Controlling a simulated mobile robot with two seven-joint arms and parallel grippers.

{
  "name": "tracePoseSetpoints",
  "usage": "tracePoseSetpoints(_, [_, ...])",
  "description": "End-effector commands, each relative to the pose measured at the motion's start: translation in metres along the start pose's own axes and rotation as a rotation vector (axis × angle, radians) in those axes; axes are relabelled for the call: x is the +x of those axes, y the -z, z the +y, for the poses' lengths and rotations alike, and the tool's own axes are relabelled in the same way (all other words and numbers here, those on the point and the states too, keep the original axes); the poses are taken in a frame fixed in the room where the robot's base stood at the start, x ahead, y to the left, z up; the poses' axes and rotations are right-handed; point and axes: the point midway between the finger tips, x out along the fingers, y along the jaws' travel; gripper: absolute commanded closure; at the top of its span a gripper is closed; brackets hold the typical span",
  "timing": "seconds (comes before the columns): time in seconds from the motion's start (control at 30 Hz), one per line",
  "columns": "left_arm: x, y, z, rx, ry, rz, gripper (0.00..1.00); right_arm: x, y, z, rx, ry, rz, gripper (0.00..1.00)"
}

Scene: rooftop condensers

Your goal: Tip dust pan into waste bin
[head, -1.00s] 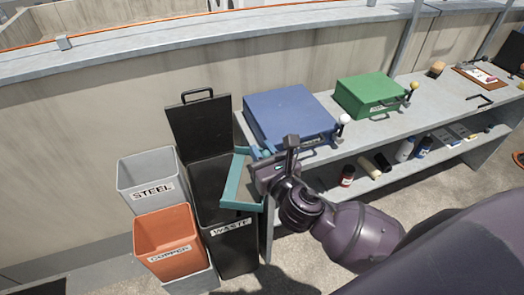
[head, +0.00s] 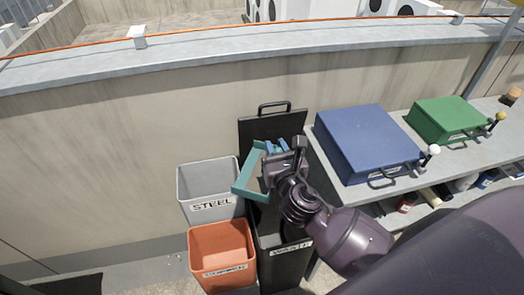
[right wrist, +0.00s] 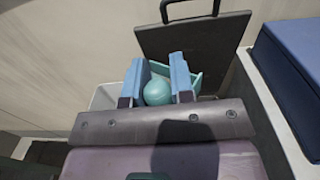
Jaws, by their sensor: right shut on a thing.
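The teal dust pan (head: 243,186) is held up in the head view, over the rear left part of the black waste bin (head: 285,262). Its left end reaches towards the steel bin, and it looks tilted. The waste bin's lid (head: 272,128) stands open at the back. My right gripper (head: 271,148) is shut on the dust pan. In the right wrist view, its blue fingers (right wrist: 158,80) stand either side of the pan's round teal knob (right wrist: 157,93), with the pan (right wrist: 196,82) behind. The pan's contents cannot be made out. My left gripper is out of view.
The grey steel bin (head: 209,192) and orange copper bin (head: 221,252) stand left of the waste bin. A bench (head: 395,104) with a blue case (head: 366,143) and green case (head: 446,120) is close on the right. A wall (head: 120,165) stands behind.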

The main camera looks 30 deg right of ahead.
Motion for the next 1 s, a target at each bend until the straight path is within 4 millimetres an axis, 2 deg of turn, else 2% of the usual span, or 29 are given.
tracePoseSetpoints(0.1, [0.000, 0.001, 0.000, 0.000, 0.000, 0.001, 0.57, 0.008, 0.018, -0.030, 0.000, 0.102, 0.007, 1.00])
tracePoseSetpoints(0.2, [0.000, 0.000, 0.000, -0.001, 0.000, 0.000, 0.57, 0.011, 0.030, -0.052, -0.004, 0.163, 0.012, 1.00])
tracePoseSetpoints(0.37, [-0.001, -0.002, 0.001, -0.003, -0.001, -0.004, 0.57, 0.014, 0.042, -0.072, -0.009, 0.216, 0.017, 1.00])
tracePoseSetpoints(0.57, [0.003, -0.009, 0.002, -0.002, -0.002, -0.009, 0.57, 0.015, 0.053, -0.078, -0.010, 0.228, 0.019, 1.00])
tracePoseSetpoints(0.8, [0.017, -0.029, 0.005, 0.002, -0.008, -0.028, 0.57, 0.013, 0.078, -0.078, -0.012, 0.227, 0.024, 1.00])
tracePoseSetpoints(0.97, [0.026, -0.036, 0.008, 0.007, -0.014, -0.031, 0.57, 0.013, 0.095, -0.078, -0.013, 0.227, 0.027, 1.00])
tracePoseSetpoints(1.0, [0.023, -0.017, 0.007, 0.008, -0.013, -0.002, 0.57, 0.015, 0.086, -0.077, -0.022, 0.226, 0.028, 1.00])
